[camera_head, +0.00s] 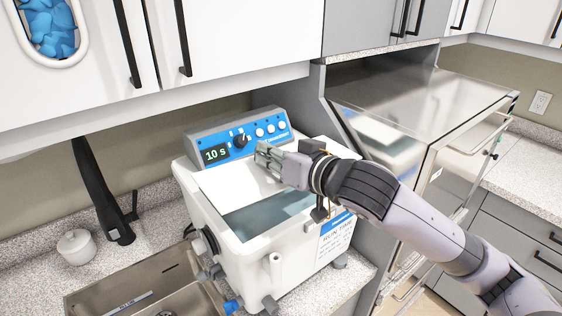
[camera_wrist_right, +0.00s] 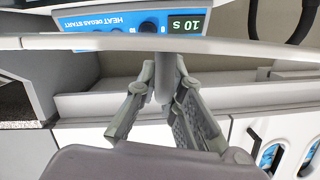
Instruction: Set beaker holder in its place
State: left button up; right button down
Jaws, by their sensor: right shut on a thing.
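My right gripper (camera_head: 262,158) reaches over the white ultrasonic bath (camera_head: 253,258) from the right, just in front of its control panel. A plain white plate (camera_head: 232,187), which looks like the beaker holder, covers the rear part of the bath opening. The gripper is shut on its edge. In the right wrist view the plate shows nearly edge-on as a pale band (camera_wrist_right: 75,43), with the fingers (camera_wrist_right: 167,62) meeting at it. I cannot tell whether the plate is fully seated. Water (camera_head: 268,216) shows in front of it. My left gripper is out of view.
The blue panel (camera_head: 215,150) reads 10 s and has a black knob (camera_head: 241,141). A sink (camera_head: 140,287), black faucet (camera_head: 97,190) and small white lidded pot (camera_head: 76,247) are at left. A steel cabinet (camera_head: 425,100) stands close on the right, with wall cabinets above.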

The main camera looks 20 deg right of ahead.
aim_at(269, 175)
jog(key=shift+w+a, duration=0.15)
jog(key=shift+w, duration=0.3)
jog(key=shift+d+r+n+p, duration=0.2)
jog(key=shift+r+n+p, duration=0.1)
jog(key=shift+n+p, duration=0.25)
jog(key=shift+f, duration=0.15)
jog(key=shift+a+f+b, duration=0.2)
jog(key=shift+f+b, duration=1.05)
jog(key=shift+f, duration=0.75)
jog(key=shift+s+f+h, duration=0.2)
jog(key=shift+f+h, duration=0.1)
jog(key=shift+f, duration=0.5)
